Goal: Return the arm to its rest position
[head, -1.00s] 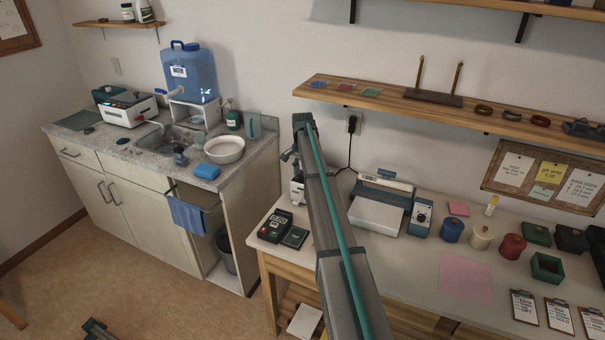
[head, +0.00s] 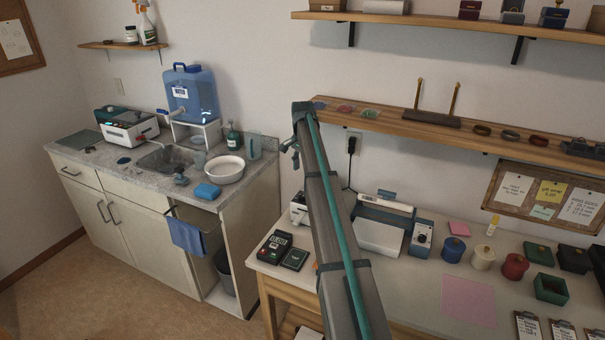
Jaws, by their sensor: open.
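My arm (head: 335,225) rises from the bottom of the head view, grey with a teal stripe, to a bend in front of the wooden wall shelf's left end. My gripper (head: 290,152) shows small and dark just left of the arm's upper end, partly hidden by it. It is open, with nothing seen between its fingers. It appears in front of the bare wall between the sink counter and the workbench, apart from both.
The sink counter (head: 95,155) at left carries a blue water jug (head: 188,97) and a white bowl (head: 223,169). The workbench (head: 400,275) at right holds a scale, jars and clipboards. A loaded wooden shelf (head: 390,120) is close to the arm. Floor is clear at lower left.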

